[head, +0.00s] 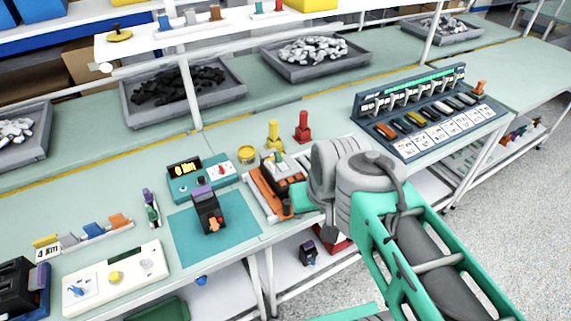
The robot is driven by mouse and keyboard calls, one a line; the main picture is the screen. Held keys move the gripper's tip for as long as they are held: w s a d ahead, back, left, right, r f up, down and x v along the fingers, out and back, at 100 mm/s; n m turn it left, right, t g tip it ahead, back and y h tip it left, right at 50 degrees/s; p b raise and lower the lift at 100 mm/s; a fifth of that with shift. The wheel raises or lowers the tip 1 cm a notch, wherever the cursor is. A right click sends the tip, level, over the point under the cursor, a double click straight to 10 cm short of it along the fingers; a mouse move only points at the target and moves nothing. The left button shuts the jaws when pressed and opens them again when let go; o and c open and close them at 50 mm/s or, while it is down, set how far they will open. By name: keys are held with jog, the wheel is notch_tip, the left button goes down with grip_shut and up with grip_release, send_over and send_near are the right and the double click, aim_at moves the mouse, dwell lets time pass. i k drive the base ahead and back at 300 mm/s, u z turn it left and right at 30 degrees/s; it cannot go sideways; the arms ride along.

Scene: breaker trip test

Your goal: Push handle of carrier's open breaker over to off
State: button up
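An orange carrier (262,196) lies on the bench left of my wrist, with a dark breaker (284,170) seated in it. My grey wrist joints and a teal link cover the right side of the carrier, so the breaker's handle position cannot be made out. My gripper is at the end of the arm by the carrier's near right side; its fingers are not clearly visible, and I cannot tell whether they touch anything. Another dark breaker (207,214), with a purple top and an orange handle, stands on the teal mat (184,232).
A teal meter box (185,186) stands behind the mat. Yellow (273,135) and red (303,128) posts stand behind the carrier. A white switch panel (120,285) is at front left, a dark rack (400,148) at right. Grey trays (235,92) line the back.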

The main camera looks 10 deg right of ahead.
aim_at(277, 155)
jog(key=z, duration=0.2)
jog(key=k, duration=0.1)
jog(key=u, duration=1.2)
jog(key=i, duration=0.5)
jog(key=z, duration=0.85)
